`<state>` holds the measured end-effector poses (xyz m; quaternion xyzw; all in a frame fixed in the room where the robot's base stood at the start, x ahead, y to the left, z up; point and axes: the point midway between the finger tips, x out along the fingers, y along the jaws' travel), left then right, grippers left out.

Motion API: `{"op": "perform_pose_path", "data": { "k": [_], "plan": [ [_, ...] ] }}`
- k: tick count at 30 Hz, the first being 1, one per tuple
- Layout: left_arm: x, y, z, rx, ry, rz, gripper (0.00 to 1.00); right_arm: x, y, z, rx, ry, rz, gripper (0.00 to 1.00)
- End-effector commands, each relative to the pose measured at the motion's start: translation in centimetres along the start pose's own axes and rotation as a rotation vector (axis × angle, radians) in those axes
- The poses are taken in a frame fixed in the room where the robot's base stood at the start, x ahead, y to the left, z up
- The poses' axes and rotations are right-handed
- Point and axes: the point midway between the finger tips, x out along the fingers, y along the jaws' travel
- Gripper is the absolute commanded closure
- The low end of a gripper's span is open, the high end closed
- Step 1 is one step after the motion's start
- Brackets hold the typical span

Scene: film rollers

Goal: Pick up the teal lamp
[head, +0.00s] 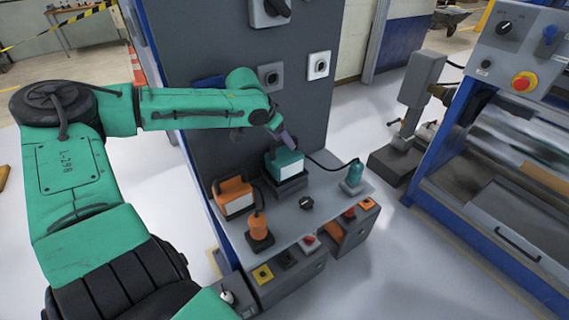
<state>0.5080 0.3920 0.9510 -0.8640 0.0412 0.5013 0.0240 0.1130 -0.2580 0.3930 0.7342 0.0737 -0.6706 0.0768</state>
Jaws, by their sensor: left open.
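The teal lamp (285,163) looks like a teal box with a pale front face. It stands upright on a dark base on the grey bench top, near the upright panel. My left gripper (286,139) is open, just above the top of the teal lamp. Only a small part of its fingers shows, and I cannot tell whether they touch the lamp. My right gripper is not in view.
On the grey bench (318,214) stand an orange lamp-like box (233,196), an orange upright piece (259,228) and a teal upright piece (354,173) with a dark cable. A dark switch panel (305,105) rises behind. A blue-framed machine (480,150) stands right.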

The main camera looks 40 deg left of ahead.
Motion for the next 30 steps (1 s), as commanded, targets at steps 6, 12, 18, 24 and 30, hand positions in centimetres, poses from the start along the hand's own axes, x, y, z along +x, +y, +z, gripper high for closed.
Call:
{"op": "perform_pose_path", "data": {
  "k": [6, 12, 18, 24, 30],
  "plan": [
    [1.61, 0.07, -0.01, 0.001, 0.001, 0.001, 0.42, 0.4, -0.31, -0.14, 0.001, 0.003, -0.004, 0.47],
    [1.54, 0.07, -0.06, 0.0, 0.002, 0.001, 0.53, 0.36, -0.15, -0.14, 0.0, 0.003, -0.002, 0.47],
    [1.53, 0.06, -0.04, 0.0, 0.001, 0.001, 1.0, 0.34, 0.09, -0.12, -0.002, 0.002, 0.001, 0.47],
    [1.53, 0.05, -0.02, 0.0, 0.001, 0.001, 1.0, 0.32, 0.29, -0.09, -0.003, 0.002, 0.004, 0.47],
    [1.53, 0.03, -0.01, -0.001, 0.001, 0.001, 1.0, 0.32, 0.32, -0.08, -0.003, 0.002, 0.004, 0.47]
  ]
}}
